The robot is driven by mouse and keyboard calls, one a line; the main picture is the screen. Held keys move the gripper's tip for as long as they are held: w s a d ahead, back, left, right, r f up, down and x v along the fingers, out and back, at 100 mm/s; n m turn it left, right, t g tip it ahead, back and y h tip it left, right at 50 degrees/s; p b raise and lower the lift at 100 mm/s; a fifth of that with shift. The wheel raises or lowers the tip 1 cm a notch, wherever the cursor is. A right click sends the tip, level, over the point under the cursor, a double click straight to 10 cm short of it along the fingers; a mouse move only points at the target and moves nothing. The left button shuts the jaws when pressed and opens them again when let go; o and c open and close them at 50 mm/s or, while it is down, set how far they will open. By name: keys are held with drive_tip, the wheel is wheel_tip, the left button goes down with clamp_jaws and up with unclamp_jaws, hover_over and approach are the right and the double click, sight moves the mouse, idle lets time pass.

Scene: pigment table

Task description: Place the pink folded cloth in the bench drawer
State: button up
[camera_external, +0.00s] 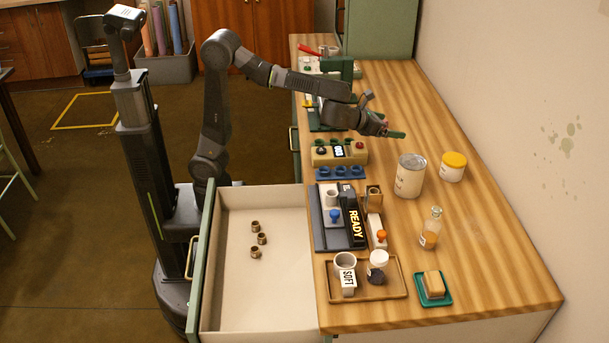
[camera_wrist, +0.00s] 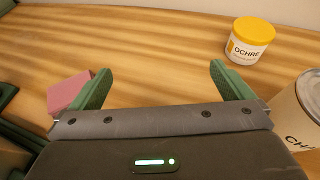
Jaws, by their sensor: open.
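A pink block-shaped thing (camera_wrist: 68,92), likely the pink folded cloth, lies on the wooden bench at the left of the wrist view. It is just outside my left finger, which partly covers it. I cannot make it out in the external view. My gripper (camera_wrist: 160,75) is open, with only bare bench between its green fingers. It also shows in the external view (camera_external: 392,134), over the middle of the bench. The bench drawer (camera_external: 290,270) is pulled open at the near left, with three small brown cylinders inside and plenty of bare floor.
A large can (camera_external: 410,176) and a yellow-lidded ochre jar (camera_external: 453,167) stand right of my gripper. A glass bottle (camera_external: 430,230), a green dish (camera_external: 434,300) with a tan block, a wooden tray (camera_external: 395,290) and a READY panel (camera_external: 353,222) fill the near bench.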

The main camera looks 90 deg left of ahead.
drive_tip(key=s+d+r+m+t+h+b, duration=0.1)
drive_tip(key=s+d+r+m+h, duration=0.15)
drive_tip(key=d, duration=0.55)
drive_tip(key=s+d+r+m+h+b, duration=0.15)
drive_tip(key=s+d, duration=0.25)
drive_tip(key=d, duration=0.5)
drive_tip(key=s+d+f+m+g+h+p, duration=0.1)
drive_tip(key=s+d+m+h, duration=0.2)
drive_tip(key=s+d, duration=0.45)
drive_tip(key=s+d+f+m+g+h+p, duration=0.15)
drive_tip(key=s+d+h, duration=0.3)
drive_tip(key=d, duration=0.55)
drive_tip(key=s+d+f+m+g+h, duration=0.2)
drive_tip(key=s+d, duration=0.3)
drive_tip(key=s, duration=0.7)
drive_tip(key=s+d+f+m+g+h+p, duration=0.1)
drive_tip(key=s+d+m, duration=0.3)
drive_tip(key=s, duration=0.8)
drive_tip(key=s+d+f+m+g+h, duration=0.2)
drive_tip(key=s+d+f+m+g, duration=0.2)
drive_tip(key=s, duration=0.8)
drive_tip(key=d, duration=0.2)
drive_tip(key=shift+d+h, duration=0.35)
